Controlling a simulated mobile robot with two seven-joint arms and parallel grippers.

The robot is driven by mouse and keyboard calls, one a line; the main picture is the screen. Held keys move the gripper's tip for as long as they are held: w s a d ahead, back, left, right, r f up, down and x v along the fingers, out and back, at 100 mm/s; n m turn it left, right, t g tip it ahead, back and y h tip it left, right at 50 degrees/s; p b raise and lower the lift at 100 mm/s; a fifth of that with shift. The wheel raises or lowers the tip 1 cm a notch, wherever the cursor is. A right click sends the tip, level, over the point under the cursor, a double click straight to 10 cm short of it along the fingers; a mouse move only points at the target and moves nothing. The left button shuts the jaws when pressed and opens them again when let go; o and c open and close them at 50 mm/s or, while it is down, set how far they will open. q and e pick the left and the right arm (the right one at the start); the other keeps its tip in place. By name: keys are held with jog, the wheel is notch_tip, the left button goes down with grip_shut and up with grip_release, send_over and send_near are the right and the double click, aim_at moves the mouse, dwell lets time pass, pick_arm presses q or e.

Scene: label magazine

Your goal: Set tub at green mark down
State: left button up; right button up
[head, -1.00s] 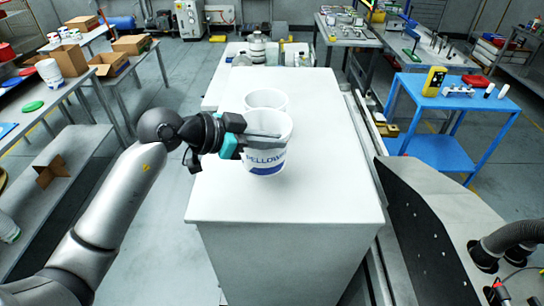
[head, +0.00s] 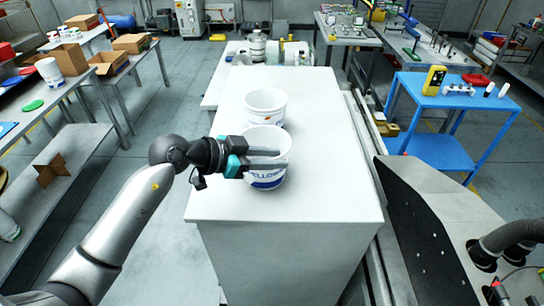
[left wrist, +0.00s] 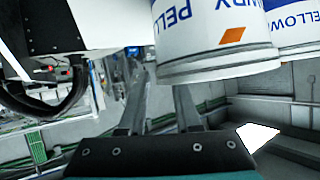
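The near white tub (head: 265,178), with blue lettering, is upright at the white bench's middle in the head view. My left gripper (head: 282,158) reaches in from the left, its fingers at the tub's near wall, one over the opening and one outside. I cannot tell whether the tub's base touches the bench. In the left wrist view the tub (left wrist: 200,55) bears an orange square, and the fingers (left wrist: 160,95) show at its edge. I see no green mark on the bench. My right gripper is out of view.
A second white tub (head: 266,103) stands just behind the near one on the white bench (head: 335,150). The bench is clear to the right and in front. A blue table (head: 440,150) is at the right. A green disc (head: 33,105) lies on the left table.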

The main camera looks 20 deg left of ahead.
pick_arm(q)
jog(key=shift+o, duration=0.2)
jog(key=shift+r, duration=0.1)
jog(key=b+v, duration=0.1)
jog(key=v, duration=1.1)
dwell(0.3)
